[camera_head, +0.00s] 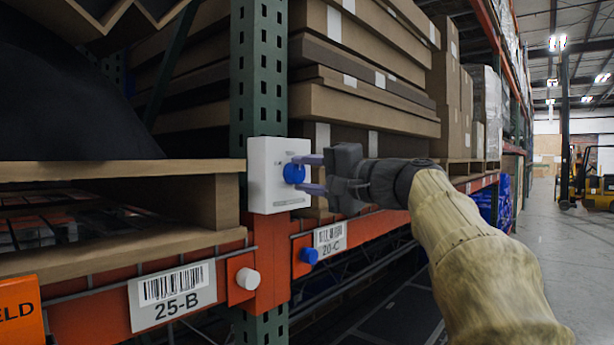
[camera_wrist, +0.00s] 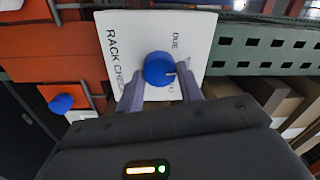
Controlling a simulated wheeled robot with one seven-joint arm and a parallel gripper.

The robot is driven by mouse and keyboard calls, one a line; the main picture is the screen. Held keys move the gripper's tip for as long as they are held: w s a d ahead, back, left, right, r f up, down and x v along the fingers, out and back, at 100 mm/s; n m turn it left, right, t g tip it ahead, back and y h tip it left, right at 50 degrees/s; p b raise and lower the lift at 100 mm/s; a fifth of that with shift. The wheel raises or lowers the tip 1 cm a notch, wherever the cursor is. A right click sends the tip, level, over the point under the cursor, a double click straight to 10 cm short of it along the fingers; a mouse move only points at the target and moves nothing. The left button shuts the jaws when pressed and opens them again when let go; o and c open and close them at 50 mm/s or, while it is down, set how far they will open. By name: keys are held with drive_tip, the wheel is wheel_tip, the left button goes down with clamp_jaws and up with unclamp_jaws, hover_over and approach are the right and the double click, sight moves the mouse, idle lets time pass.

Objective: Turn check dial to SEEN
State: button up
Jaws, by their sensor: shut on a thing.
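The check dial is a round blue knob (camera_head: 294,173) on a white box (camera_head: 264,158) fixed to the green rack post. In the wrist view the dial (camera_wrist: 158,68) sits on the white plate (camera_wrist: 192,25), which reads "RACK CHE…" and "DUE"; other lettering is partly hidden by a finger. A small pale mark shows on the knob's right side, below "DUE" in that view. My gripper (camera_head: 310,174) reaches in from the right, its two grey fingers above and below the knob. In the wrist view my gripper (camera_wrist: 162,82) is shut on the dial.
Below are an orange beam with a 25-B label (camera_head: 171,294), a white knob (camera_head: 248,278), a 20-C label (camera_head: 330,238) and a smaller blue knob (camera_head: 309,255). Stacked cartons (camera_head: 360,100) fill the bay behind. The aisle floor at right is clear near a yellow forklift (camera_head: 590,185).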

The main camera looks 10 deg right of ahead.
drive_tip(key=shift+m, duration=0.3)
drive_tip(key=o, duration=1)
drive_tip(key=shift+s+d+f, duration=0.15)
drive_tip(key=shift+s+d, duration=0.25)
drive_tip(key=shift+d, duration=0.05)
drive_tip(key=b+v, duration=0.4)
drive_tip(key=v, duration=1.2)
drive_tip(key=shift+s, duration=0.15)
drive_tip(key=shift+f, duration=0.1)
